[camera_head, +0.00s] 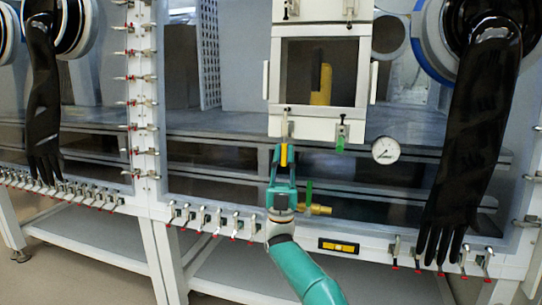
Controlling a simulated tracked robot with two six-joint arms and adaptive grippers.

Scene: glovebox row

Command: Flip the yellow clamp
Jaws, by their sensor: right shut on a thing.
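The yellow clamp (284,157) hangs at the lower left of the small framed door (318,126) in the glovebox front. Its metal upper part shows just above my fingers, and its yellow handle points down. My right gripper (284,152) comes up from below, with the teal arm under it, and is shut on the yellow handle. The fingers hide part of the handle. A green-handled clamp (340,139) sits at the door's lower right, apart from my gripper. My left gripper is not in view.
A brass valve with a green handle (318,209) is close to the right of my wrist. A round gauge (385,150) is right of the door. Black gloves (478,130) hang at both sides. Several small clamps (218,219) line the lower edge.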

